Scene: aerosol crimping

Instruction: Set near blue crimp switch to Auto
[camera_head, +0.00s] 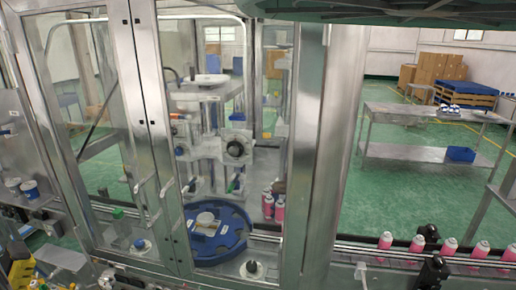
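A crimping machine (205,100) stands behind framed glass doors at the centre-left of the head view. A blue round star wheel (232,248) sits low inside it. A dark round knob (235,149) is on the front of the machine column. I cannot make out a blue crimp switch or its setting; small blue parts on the machine are too small to tell. Door handles (146,186) show on the metal frames. My gripper is not in view.
Pink cans (385,241) stand along the conveyor (355,250) at the lower right, with more pink cans (268,206) inside the enclosure. A metal table (400,112) stands behind on open green floor. Metal posts (335,150) and glass stand before the machine.

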